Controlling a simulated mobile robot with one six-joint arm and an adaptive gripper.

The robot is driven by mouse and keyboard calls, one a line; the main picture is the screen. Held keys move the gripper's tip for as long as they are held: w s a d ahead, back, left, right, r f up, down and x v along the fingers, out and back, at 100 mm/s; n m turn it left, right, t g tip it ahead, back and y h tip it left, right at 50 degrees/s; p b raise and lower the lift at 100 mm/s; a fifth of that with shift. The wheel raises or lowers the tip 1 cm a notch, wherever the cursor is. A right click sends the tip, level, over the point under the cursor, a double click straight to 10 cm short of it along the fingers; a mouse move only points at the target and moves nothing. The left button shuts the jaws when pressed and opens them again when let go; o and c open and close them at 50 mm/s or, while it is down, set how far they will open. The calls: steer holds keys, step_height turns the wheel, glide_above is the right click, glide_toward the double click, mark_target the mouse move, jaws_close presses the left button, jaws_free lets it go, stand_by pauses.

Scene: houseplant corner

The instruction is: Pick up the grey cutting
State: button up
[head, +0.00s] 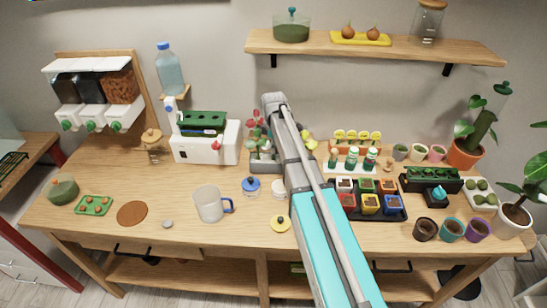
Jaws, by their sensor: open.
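I cannot pick out a grey cutting with certainty. A small grey lump (167,224) lies alone on the wooden table (110,180) near its front left, but it is too small to tell what it is. A dark tray (398,215) at the right holds several small coloured pots, with contents too small to make out. My arm reaches up across the middle of the head view and covers part of the table. My gripper cannot be made out in this view.
A grey mug (209,204), a brown disc (132,213) and a green tray (93,205) stand at the front left. A white machine (205,142) is behind. A shelf (400,50) hangs above. Bare table surrounds the lump.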

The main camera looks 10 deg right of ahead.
steer(key=shift+f+b, duration=0.55)
steer(key=shift+f, duration=0.25)
steer(key=shift+a, duration=0.1)
jaws_close()
